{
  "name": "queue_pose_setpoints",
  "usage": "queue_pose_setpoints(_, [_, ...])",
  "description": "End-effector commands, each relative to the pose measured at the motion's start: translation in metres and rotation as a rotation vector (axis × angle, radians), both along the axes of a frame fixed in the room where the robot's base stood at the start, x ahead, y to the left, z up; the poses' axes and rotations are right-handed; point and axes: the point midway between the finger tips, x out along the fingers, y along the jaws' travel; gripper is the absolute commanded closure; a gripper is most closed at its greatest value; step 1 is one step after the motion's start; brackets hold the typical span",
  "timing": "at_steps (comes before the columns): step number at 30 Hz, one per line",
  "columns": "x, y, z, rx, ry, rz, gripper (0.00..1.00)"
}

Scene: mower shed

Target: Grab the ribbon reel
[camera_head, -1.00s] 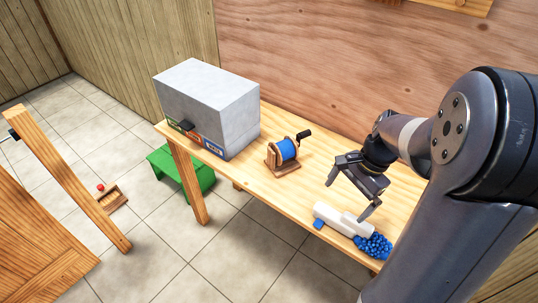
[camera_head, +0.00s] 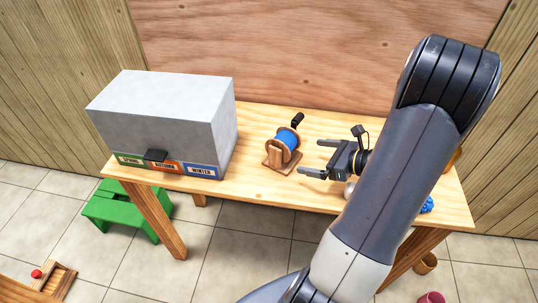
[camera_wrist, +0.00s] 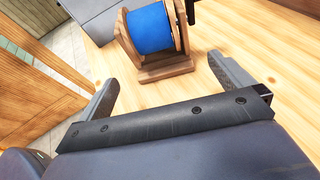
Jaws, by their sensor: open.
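The ribbon reel (camera_head: 283,149) is a blue spool in a wooden stand with a dark crank handle. It stands upright on the wooden table (camera_head: 250,195), right of the grey box. My gripper (camera_head: 318,158) is open and empty just to the right of the reel, with its fingers pointing left toward it. In the wrist view the reel (camera_wrist: 152,30) is ahead of the gripper (camera_wrist: 168,85), beyond and between the two fingers. The fingers appear apart from it.
A grey box (camera_head: 165,110) with a handle and labels reading Spring, Autumn and Winter stands left of the reel. Blue material (camera_head: 427,205) lies at the table's right, partly hidden by my arm. A green stool (camera_head: 125,210) stands on the floor. The tabletop before the reel is clear.

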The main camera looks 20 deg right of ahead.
Motion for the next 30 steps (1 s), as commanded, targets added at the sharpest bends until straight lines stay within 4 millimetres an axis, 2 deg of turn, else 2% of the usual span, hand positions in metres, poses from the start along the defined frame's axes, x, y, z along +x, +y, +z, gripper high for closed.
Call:
queue_pose_setpoints(9, [0.034, 0.024, -0.017, 0.0, 0.001, 0.006, 0.0])
queue_pose_setpoints(16, [0.045, 0.033, -0.025, 0.0, 0.003, 0.007, 0.0])
queue_pose_setpoints(24, [0.071, 0.052, -0.042, -0.002, 0.002, 0.008, 0.0])
queue_pose_setpoints(30, [0.076, 0.054, -0.044, -0.003, 0.001, 0.005, 0.0])
